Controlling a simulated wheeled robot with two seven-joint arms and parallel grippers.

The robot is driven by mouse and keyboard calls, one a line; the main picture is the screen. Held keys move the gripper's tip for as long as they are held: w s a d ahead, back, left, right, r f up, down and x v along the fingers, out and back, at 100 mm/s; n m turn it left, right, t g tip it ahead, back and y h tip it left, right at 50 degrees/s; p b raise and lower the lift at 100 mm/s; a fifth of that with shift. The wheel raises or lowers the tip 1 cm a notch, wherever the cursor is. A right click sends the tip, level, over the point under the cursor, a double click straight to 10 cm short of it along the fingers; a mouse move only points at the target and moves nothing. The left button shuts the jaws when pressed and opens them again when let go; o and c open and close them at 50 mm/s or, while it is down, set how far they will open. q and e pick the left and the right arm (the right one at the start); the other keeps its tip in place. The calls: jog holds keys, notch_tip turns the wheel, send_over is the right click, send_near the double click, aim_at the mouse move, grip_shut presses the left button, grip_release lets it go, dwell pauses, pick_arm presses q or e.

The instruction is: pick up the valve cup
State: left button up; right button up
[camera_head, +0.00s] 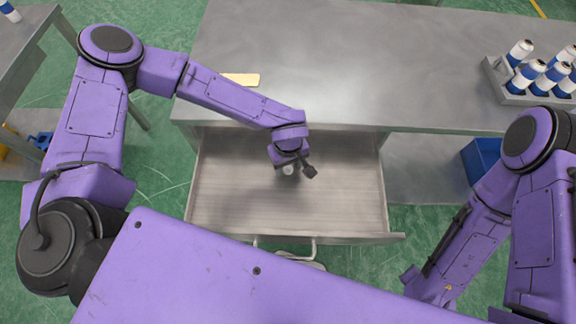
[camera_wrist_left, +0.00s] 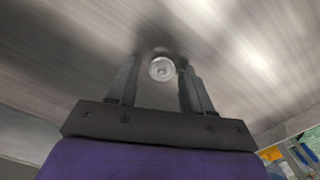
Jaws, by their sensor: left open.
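The valve cup (camera_wrist_left: 161,69) is a small round pale piece on the metal floor of the open drawer. In the left wrist view it shows just beyond and between the fingertips of my left gripper (camera_wrist_left: 155,72). In the head view the valve cup (camera_head: 288,170) shows as a small white spot under my left gripper (camera_head: 291,168), which reaches down into the drawer. The left fingers are apart, one on each side of the cup in the picture. I cannot tell whether they touch it. The fingertips of my right gripper do not show.
The open drawer (camera_head: 340,205) has low walls and a front edge with a handle. The grey workbench (camera_head: 400,65) above it holds a yellowish block (camera_head: 241,79) and a rack (camera_head: 520,97) of several blue and white cans. A blue bin (camera_head: 482,160) stands right of the drawer.

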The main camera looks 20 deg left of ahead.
pick_arm(q)
jog(key=shift+s, duration=0.25)
jog(key=shift+w, duration=0.15)
jog(key=c, duration=0.9)
grip_shut()
jog(key=shift+r, duration=0.15)
